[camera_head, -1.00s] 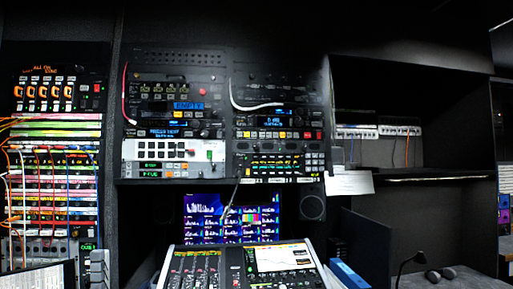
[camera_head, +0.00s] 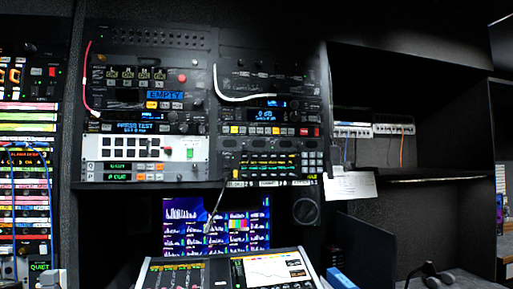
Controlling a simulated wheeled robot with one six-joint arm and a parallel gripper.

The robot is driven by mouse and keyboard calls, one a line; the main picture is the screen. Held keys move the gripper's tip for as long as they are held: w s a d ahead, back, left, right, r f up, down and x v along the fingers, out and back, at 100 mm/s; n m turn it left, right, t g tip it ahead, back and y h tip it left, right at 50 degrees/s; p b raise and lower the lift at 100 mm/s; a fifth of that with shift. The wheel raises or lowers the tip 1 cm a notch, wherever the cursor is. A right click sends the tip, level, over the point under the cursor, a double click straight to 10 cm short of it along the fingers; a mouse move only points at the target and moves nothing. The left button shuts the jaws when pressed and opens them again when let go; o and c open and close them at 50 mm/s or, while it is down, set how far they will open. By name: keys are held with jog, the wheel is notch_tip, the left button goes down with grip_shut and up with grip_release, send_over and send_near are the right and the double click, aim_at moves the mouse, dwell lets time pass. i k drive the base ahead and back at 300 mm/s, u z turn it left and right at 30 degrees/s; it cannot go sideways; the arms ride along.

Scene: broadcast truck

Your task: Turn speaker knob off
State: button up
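A round dark speaker (camera_head: 306,211) is set below the right-hand equipment rack, beside the lit monitor. No knob can be made out clearly on it at this size. Several small dark knobs sit on the rack units above, such as one on the right unit (camera_head: 295,116) and one on the left unit (camera_head: 172,116). Which of them belongs to the speaker, and how it is set, I cannot tell. My gripper is not in view.
A mixing console (camera_head: 230,272) stands low in front, under the lit monitor (camera_head: 216,228). A patch panel with cables (camera_head: 28,190) is at the left. A dark shelf (camera_head: 410,181) and a hanging white paper (camera_head: 350,186) are at the right. A blue object (camera_head: 340,278) lies beside the console.

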aim_at(245, 143)
jog(key=u, duration=0.4)
jog(key=i, duration=0.95)
jog(key=u, duration=0.7)
